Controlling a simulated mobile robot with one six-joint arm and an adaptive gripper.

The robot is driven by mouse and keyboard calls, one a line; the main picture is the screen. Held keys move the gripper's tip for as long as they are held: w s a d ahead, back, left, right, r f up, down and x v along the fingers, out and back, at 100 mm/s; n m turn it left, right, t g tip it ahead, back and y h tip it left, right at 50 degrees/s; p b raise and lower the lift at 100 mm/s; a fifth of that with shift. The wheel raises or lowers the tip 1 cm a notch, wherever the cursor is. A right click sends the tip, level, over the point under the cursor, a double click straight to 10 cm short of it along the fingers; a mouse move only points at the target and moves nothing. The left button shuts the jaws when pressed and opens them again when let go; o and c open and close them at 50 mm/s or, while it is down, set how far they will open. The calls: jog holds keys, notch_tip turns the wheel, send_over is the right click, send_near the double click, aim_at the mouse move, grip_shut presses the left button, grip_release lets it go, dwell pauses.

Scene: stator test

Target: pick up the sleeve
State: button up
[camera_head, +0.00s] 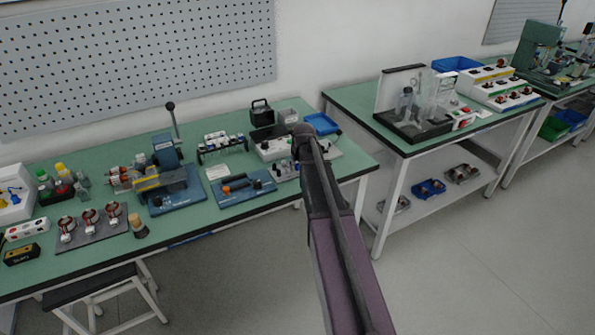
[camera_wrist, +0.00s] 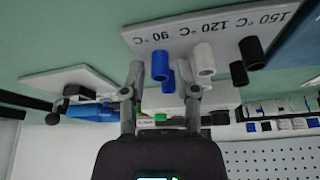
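In the wrist view, upside down, a white plate (camera_wrist: 185,37) marked 90, 120 and 150 °C carries short upright sleeves. Blue sleeves (camera_wrist: 160,66) stand by the 90 mark, white sleeves (camera_wrist: 203,58) by 120, and black sleeves (camera_wrist: 251,50) by 150. My gripper (camera_wrist: 165,80) is open, its two fingers apart, with blue sleeves showing between the fingertips. I cannot tell how far off they are, and no contact is clear. In the head view my arm hides the gripper and part of the plate (camera_head: 285,173).
In the head view, a blue board with a tool (camera_head: 240,187) lies left of the plate. A grey-white device (camera_head: 272,149) stands behind it and a blue tray (camera_head: 321,123) at the back right. The green table (camera_head: 190,215) has bare room along its front.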

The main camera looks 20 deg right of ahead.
aim_at(298, 168)
dwell(0.6)
jog(key=c, duration=0.4)
jog(key=shift+c, duration=0.2)
jog(key=shift+r, duration=0.2)
notch_tip(298, 168, up, 4)
jog(key=p, duration=0.4)
jog(key=shift+f, duration=0.2)
jog(key=s+a+p, duration=0.1)
jog(key=s+a, duration=0.3)
jog(key=s, duration=1.1)
jog(key=shift+s+r, duration=0.25)
jog(key=shift+r, duration=0.2)
